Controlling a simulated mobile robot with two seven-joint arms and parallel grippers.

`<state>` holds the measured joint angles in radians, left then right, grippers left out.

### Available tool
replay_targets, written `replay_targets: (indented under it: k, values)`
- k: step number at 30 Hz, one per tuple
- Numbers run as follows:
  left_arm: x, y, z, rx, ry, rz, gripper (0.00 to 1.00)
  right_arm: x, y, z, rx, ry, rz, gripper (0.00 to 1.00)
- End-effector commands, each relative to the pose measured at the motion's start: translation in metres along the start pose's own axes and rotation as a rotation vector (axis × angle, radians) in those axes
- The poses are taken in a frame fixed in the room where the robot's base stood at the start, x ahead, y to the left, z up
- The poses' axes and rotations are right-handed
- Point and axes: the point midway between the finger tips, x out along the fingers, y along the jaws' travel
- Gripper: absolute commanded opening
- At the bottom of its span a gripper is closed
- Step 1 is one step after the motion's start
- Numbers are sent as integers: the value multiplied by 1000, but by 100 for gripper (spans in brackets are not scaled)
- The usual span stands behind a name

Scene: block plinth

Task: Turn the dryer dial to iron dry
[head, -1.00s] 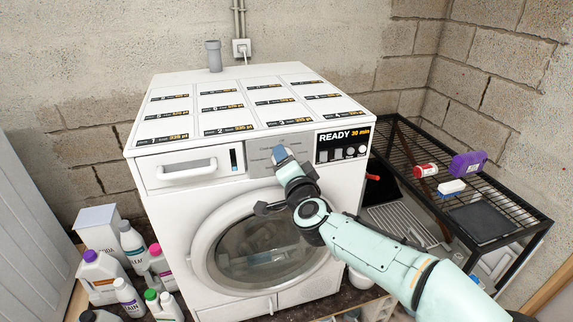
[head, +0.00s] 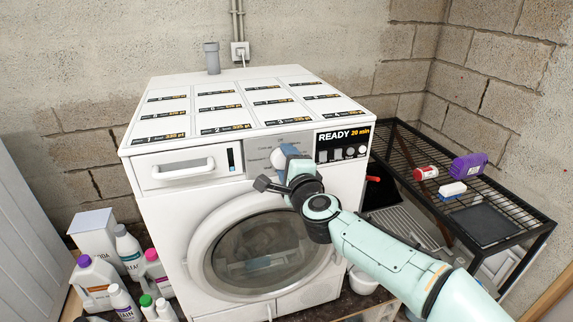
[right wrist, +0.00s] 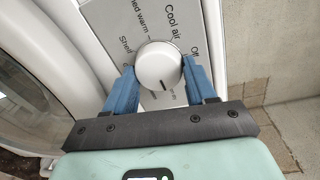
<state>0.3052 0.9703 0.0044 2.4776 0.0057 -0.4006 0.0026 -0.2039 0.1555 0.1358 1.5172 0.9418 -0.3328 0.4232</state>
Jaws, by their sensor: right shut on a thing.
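The dryer (head: 180,215) stands against the wall, with its door closed. Its white round dial (right wrist: 158,62) shows in the right wrist view, with a dark pointer mark at its lower edge. Labels "Cool air" and "Off" are readable above and right of the dial; others are partly cut or covered, and I cannot read "iron dry". My right gripper (right wrist: 160,74) is shut on the dial, one blue finger on each side. In the head view the right gripper (head: 285,156) is at the control panel and hides the dial. The display (head: 342,137) reads "READY 20 min". My left gripper is not in view.
Several detergent bottles (head: 98,275) stand left of the dryer. A black wire rack (head: 420,150) at the right holds a purple container (head: 468,167), a red-and-white can (head: 426,173) and a brush (head: 453,189). A drawer handle (head: 184,170) sticks out left of the panel.

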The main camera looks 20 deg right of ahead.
Motion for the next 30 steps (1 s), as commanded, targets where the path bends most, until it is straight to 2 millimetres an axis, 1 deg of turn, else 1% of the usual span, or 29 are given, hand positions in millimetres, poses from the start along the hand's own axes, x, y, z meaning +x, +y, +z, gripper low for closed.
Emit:
replay_targets:
  k: [16, 17, 18, 19, 27, 30]
  values:
    - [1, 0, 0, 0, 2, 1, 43, 0, 1, 0, 25, -2, 2, 25]
    - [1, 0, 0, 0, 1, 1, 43, 0, 1, 0, 25, -2, 2, 62]
    - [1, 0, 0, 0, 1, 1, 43, 0, 1, 0, 25, -2, 2, 75]
    - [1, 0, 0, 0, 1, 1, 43, 0, 1, 0, 25, -2, 2, 81]
    - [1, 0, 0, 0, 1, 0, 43, 0, 0, 0, 24, -2, 1, 81]
    - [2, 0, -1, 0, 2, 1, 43, -5, 0, 0, 24, -3, 0, 81]
